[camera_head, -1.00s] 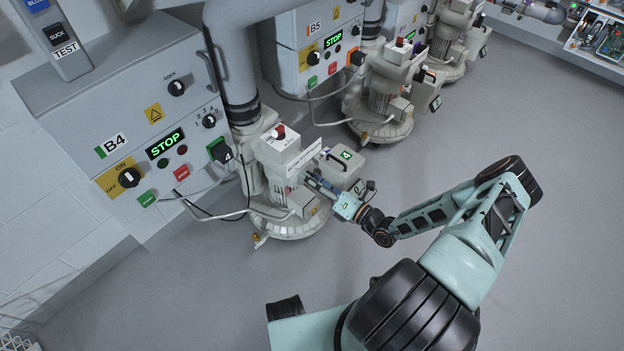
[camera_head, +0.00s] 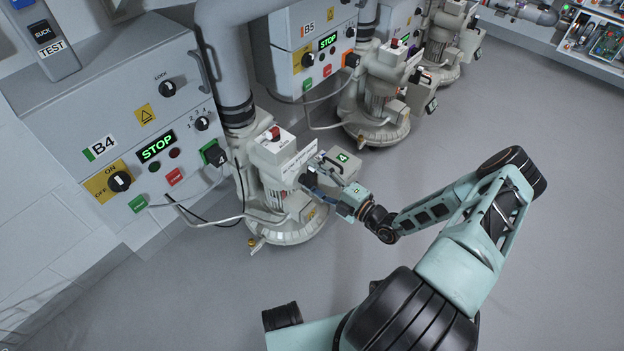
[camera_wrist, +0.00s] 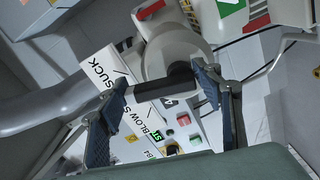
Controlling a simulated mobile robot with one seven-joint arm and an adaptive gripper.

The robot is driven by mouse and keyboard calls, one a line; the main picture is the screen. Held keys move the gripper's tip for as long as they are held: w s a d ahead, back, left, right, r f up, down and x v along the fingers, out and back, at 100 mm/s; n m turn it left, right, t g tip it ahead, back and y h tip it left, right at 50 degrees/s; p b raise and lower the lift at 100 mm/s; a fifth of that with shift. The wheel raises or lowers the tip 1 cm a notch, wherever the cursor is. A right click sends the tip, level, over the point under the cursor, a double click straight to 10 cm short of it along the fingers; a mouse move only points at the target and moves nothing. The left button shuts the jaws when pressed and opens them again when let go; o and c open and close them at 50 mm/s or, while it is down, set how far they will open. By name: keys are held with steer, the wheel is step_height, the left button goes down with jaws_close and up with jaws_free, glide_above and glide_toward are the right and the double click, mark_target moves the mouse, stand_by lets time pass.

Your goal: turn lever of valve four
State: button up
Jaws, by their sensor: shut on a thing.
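The valve four blower (camera_head: 288,222) stands under a grey pipe beside the B4 panel (camera_head: 130,150). Its white label plate shows in the head view. In the wrist view the label plate (camera_wrist: 103,72) reads SUCK and BLOW. A dark cylindrical lever handle (camera_wrist: 165,90) lies crosswise between the two blue finger pads of my gripper (camera_wrist: 162,84). My gripper is shut on this handle, with a pad at each end. In the head view my gripper (camera_head: 314,186) is at the blower's right side and hides the lever.
The B4 display reads STOP. A grey box with a green 4 mark (camera_head: 342,160) sits just behind my gripper. Cables run along the blower's left. The B5 blower (camera_head: 377,110) stands farther back. The floor at right is open.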

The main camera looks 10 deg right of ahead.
steer(key=m, duration=0.2)
steer(key=m+b, duration=0.1)
steer(key=m, duration=0.3)
steer(key=shift+w+d+f, duration=0.2)
steer(key=shift+w+d, duration=0.15)
steer(key=shift+w, duration=0.05)
steer(key=shift+b, duration=0.3)
steer(key=o, duration=1.1)
steer(key=shift+d, duration=0.1)
steer(key=shift+f, duration=0.1)
steer(key=v, duration=1.2)
